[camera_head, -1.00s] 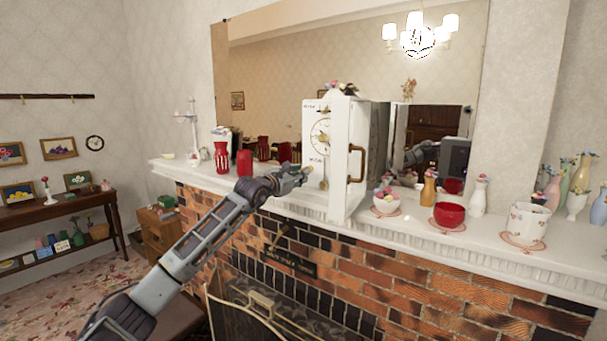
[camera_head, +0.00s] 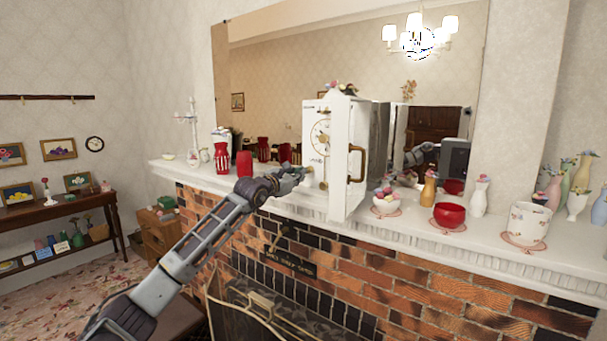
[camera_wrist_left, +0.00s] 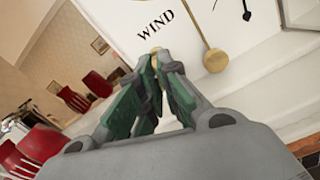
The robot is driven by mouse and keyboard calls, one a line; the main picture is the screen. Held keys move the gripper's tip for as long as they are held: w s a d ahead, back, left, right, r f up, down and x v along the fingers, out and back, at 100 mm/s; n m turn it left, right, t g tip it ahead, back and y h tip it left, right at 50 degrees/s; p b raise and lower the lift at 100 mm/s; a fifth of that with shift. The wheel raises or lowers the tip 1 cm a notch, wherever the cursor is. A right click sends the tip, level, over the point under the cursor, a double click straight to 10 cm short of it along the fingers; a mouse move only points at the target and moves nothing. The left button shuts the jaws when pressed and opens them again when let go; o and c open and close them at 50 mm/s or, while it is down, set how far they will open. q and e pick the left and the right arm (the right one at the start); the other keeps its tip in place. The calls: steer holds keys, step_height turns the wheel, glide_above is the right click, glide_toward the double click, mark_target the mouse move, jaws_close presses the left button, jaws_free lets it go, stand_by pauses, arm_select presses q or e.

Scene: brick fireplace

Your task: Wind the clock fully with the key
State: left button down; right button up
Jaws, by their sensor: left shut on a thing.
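The white clock (camera_head: 341,190) stands on the mantel with its dial (camera_head: 320,138) facing left. A brass handle (camera_head: 357,165) is on the side towards me. The wrist view shows the word WIND and the brass pendulum (camera_wrist_left: 215,60) on the white clock face (camera_wrist_left: 180,45). My left gripper (camera_head: 301,173) is at the lower part of this face. Its green-padded fingers (camera_wrist_left: 152,64) are shut on a small brass piece, the key (camera_wrist_left: 155,49), just below WIND. The fingers hide most of the key, so I cannot tell how deep it sits. My right gripper is out of view.
Red vases (camera_head: 244,164) stand left of the clock on the white mantel (camera_head: 290,203). A flower bowl (camera_head: 386,205), a red bowl (camera_head: 449,215) and a white pot (camera_head: 528,222) stand to its right. A large mirror (camera_head: 280,70) is behind.

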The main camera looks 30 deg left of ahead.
arm_select(q)
steer(key=m+b, duration=0.1)
steer(key=m, duration=0.2)
steer(key=shift+m, duration=0.8)
steer(key=shift+a, duration=0.1)
steer(key=shift+m, duration=2.3)
steer(key=shift+r, duration=0.1)
